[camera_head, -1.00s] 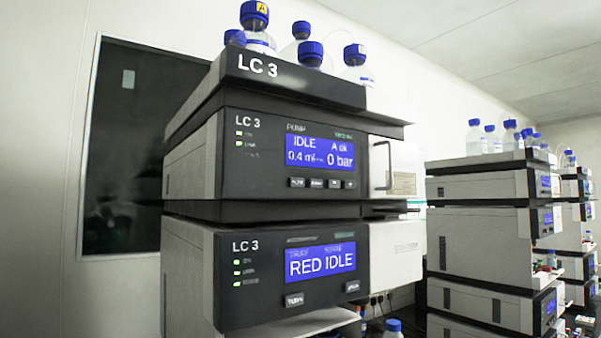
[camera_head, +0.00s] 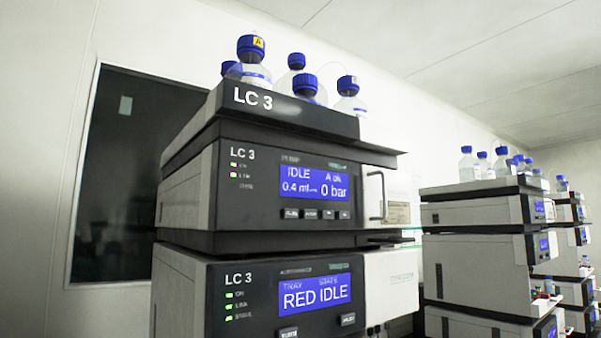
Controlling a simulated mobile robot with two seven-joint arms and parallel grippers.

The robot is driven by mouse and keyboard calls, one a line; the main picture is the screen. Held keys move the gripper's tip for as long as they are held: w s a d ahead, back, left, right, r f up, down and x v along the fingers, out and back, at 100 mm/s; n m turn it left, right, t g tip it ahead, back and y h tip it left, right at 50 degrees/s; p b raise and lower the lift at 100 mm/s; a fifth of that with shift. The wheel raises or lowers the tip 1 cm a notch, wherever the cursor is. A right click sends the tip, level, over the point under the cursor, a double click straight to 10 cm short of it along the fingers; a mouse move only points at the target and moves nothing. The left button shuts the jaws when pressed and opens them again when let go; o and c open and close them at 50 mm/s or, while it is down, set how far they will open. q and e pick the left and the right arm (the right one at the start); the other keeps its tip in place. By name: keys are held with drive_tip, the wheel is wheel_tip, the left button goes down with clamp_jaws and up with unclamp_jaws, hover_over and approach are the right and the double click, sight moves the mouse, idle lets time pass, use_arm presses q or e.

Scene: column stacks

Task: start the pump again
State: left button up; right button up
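The pump module (camera_head: 255,195) is the upper unit of the stack marked LC 3, in the middle of the head view. Its blue display (camera_head: 314,184) reads IDLE, 0.4 ml, A ok and 0 bar. A row of small dark buttons (camera_head: 317,213) sits under the display; their labels are too small to read surely. Neither of my grippers is in view.
Below the pump is a second module (camera_head: 255,290) whose display reads RED IDLE. Blue-capped bottles (camera_head: 252,72) stand in the tray (camera_head: 290,112) on top. More stacks (camera_head: 475,255) stand at the right. A dark window (camera_head: 130,180) is behind.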

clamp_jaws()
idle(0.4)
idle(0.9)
